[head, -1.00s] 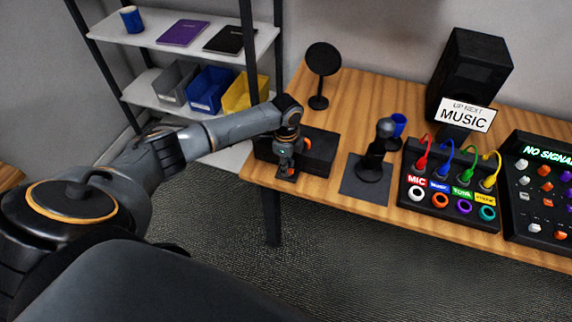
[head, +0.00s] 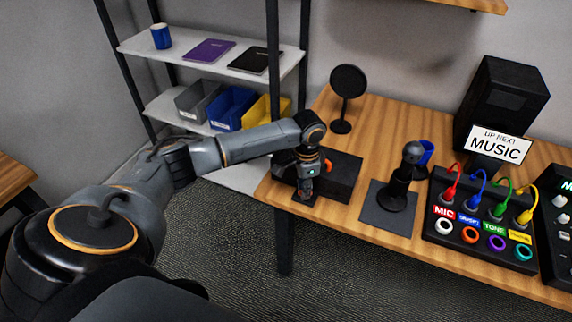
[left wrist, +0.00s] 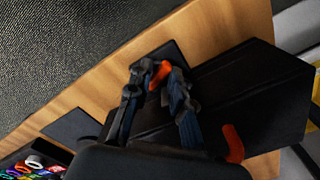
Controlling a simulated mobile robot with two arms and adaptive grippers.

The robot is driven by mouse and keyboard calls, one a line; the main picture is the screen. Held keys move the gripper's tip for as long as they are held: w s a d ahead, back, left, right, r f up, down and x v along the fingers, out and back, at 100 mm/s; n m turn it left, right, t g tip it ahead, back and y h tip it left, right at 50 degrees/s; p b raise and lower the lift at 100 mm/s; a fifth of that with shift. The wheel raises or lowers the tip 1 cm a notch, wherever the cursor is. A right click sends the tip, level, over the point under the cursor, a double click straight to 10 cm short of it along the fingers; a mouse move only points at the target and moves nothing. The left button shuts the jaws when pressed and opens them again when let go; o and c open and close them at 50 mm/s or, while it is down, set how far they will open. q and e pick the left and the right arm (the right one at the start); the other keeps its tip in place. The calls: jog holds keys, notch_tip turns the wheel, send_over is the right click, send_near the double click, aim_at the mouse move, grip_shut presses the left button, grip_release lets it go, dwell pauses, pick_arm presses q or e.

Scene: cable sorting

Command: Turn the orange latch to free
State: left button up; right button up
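A black box (head: 344,178) sits at the table's left end, with a small flat dark plate in front of it. In the left wrist view an orange lever (left wrist: 160,73) stands at the plate (left wrist: 164,52), between the fingertips of my left gripper (left wrist: 154,76). The fingers are apart on either side of it; I cannot tell whether they touch it. A second orange piece (left wrist: 233,145) is on the box's side and shows in the head view (head: 328,165). In the head view my left gripper (head: 304,190) points down in front of the box and hides the lever. My right gripper is not in view.
A round black disc on a stand (head: 347,90) is behind. A shelf (head: 220,60) with bins is behind left.

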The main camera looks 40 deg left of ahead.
pick_arm(q)
notch_tip(320, 180, up, 13)
jog(key=s+d+f+t+h, duration=0.2)
jog(key=s+d+f, duration=1.2)
jog(key=d+f, duration=0.15)
jog(key=s+a+f+n, duration=0.1)
jog(key=s+f+n, duration=0.1)
jog(key=s+f, duration=0.3)
jog(key=s+a+f+n+y+b, duration=0.1)
jog(key=s+f, duration=0.3)
jog(key=f, duration=0.7)
jog(key=shift+s+a+f+n+t+y, duration=0.2)
jog(key=shift+s+a+n+t+y, duration=0.15)
jog(key=shift+a+n, duration=0.45)
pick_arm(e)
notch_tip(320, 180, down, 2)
pick_arm(q)
jog(key=shift+d, duration=0.15)
